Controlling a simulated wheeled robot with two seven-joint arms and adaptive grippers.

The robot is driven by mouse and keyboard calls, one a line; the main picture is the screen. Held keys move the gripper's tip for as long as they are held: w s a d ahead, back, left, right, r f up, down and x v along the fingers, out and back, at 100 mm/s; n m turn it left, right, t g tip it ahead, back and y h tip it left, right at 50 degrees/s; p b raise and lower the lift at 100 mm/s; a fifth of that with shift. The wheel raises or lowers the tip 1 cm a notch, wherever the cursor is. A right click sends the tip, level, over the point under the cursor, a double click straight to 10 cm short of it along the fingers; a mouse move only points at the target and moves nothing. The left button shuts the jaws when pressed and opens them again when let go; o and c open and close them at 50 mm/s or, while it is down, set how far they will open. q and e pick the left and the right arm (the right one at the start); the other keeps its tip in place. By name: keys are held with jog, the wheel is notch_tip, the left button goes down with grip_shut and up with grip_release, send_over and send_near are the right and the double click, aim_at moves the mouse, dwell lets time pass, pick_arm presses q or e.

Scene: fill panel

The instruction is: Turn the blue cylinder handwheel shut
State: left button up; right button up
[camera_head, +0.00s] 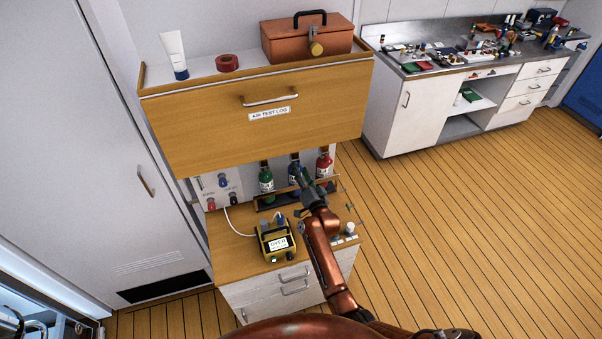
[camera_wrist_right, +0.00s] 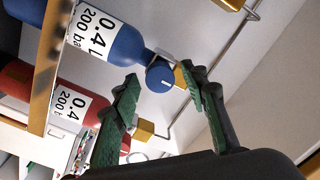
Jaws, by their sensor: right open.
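The blue cylinder (camera_head: 294,173) stands in a rack between a green cylinder (camera_head: 266,181) and a red cylinder (camera_head: 324,164). In the right wrist view the blue cylinder (camera_wrist_right: 107,37) carries a "0.4 L 200 bar" label. Its round blue handwheel (camera_wrist_right: 159,77) has a white mark and sits at the valve by a brass fitting. My right gripper (camera_head: 305,175) is in front of the blue cylinder. In the wrist view its open fingers (camera_wrist_right: 163,88) are on either side of the handwheel; I cannot tell whether they touch it. My left gripper is not in view.
The red cylinder (camera_wrist_right: 40,92) is close beside my right gripper. A wooden cabinet flap (camera_head: 255,118) labelled "AIR TEST LOG" overhangs the rack. A yellow meter (camera_head: 276,241) stands on the counter (camera_head: 232,262) below. The wooden floor to the right is clear.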

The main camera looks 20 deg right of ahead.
jog(key=s, duration=1.2)
jog(key=shift+d+f, duration=0.15)
jog(key=shift+d, duration=0.2)
